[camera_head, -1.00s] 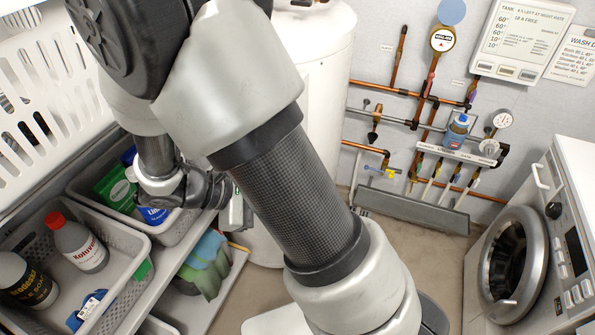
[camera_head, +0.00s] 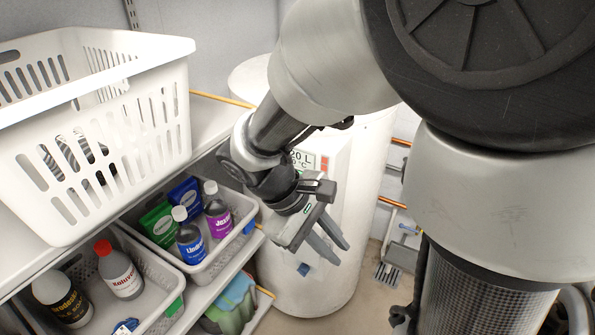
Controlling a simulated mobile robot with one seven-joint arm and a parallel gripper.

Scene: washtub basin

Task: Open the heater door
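The heater is a tall white cylindrical tank (camera_head: 318,292) behind the shelving, in the middle of the view. A white raised panel with a label reading "20 L" (camera_head: 303,160) is on its front; my arm partly covers it, and I cannot tell whether this is the door or how its edge sits. A small blue part (camera_head: 303,269) shows low on the tank. My gripper (camera_head: 340,253) is in front of the tank, pointing down and right. Its two grey fingers are apart with nothing seen between them. I cannot tell whether they touch the heater.
A white laundry basket (camera_head: 150,120) stands on the upper shelf at left. Grey bins (camera_head: 232,243) with bottles and boxes sit below it, close to my gripper. Cloths (camera_head: 232,303) lie on a lower shelf. Copper pipes (camera_head: 391,203) run right of the tank.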

